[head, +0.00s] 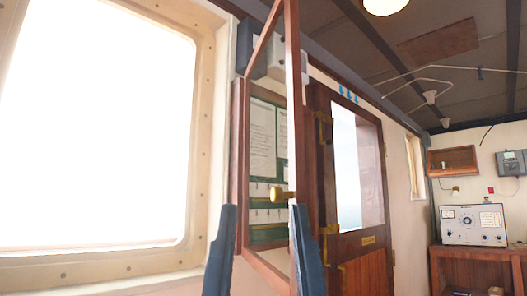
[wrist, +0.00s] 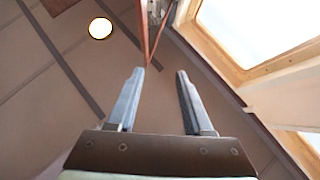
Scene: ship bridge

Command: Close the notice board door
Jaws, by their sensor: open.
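The notice board (head: 268,140) is on the wall in the head view, with papers on a green backing. Its wood-framed glazed door (head: 293,90) stands open, swung out from the wall towards me. A brass knob (head: 283,194) is on the door frame near its free edge. My gripper (head: 262,207) is open and empty, its two fingers upright at the lower part of the door. The right finger overlaps the door's free edge in the picture; I cannot tell whether it touches. In the wrist view the door edge (wrist: 154,40) shows beyond the gap between the fingertips (wrist: 157,72).
A large bright window (head: 95,120) is to the left. A wooden cabin door (head: 350,180) with a window stands right of the board. A grey instrument (head: 473,225) sits on a wooden stand at the far right. A ceiling lamp (wrist: 100,28) is overhead.

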